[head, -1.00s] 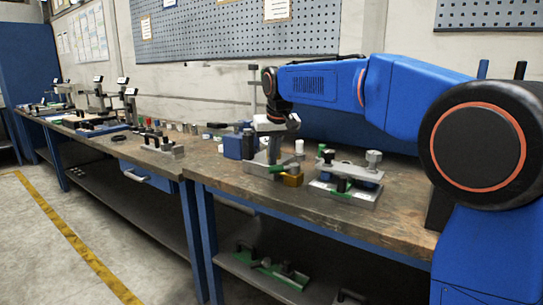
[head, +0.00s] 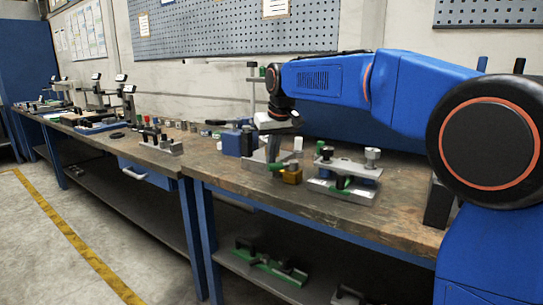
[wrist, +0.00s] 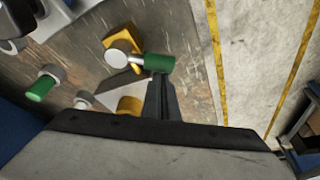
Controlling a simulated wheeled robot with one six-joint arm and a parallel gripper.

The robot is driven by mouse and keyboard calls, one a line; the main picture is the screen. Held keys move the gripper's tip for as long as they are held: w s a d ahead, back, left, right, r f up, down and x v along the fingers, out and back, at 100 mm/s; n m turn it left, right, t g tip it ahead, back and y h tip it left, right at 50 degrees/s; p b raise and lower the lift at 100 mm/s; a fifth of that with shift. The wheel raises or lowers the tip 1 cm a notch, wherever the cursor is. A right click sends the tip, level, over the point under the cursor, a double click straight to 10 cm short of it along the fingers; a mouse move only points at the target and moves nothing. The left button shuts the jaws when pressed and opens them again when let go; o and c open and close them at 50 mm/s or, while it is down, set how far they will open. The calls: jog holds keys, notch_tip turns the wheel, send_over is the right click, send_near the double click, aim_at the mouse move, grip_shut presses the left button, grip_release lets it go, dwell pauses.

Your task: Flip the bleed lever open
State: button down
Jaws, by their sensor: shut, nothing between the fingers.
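A lever with a green handle (wrist: 158,63) and a pale round pivot (wrist: 117,59) sits on a yellow block (wrist: 124,42) in the wrist view. In the head view the green handle (head: 275,167) shows beside the yellow block (head: 291,175) near the bench's front edge. My gripper (wrist: 161,84) is shut and empty. Its dark fingertips are right at the green handle in the wrist view; I cannot tell whether they touch it. In the head view my gripper (head: 272,158) points down just behind the handle.
The bench front (head: 225,178) is clear.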

jog(key=s+n, duration=0.1)
jog(key=n, duration=0.1)
jog(key=s+n+y, duration=0.1)
jog(key=shift+s+d+n+g, duration=0.15)
jog(key=shift+d+n+g, duration=0.15)
jog(key=shift+d+n, duration=0.1)
jog(key=n, duration=0.1)
jog(key=s+d+n+g, duration=0.1)
jog(key=n, duration=0.1)
jog(key=s+n+y, duration=0.1)
jog(key=shift+s+d+n, duration=0.1)
jog(key=shift+d+n, duration=0.15)
jog(key=shift+n, duration=0.05)
jog(key=n, duration=0.1)
jog(key=s+d+n+g, duration=0.1)
jog(key=n, duration=0.1)
jog(key=d+n+g, duration=0.1)
jog(key=shift+s+d+n+y, duration=0.25)
jog(key=shift+n+y, duration=0.05)
jog(key=shift+n, duration=0.1)
jog(key=shift+d, duration=0.15)
jog(key=shift+s+d, duration=0.15)
jog(key=shift+d, duration=0.15)
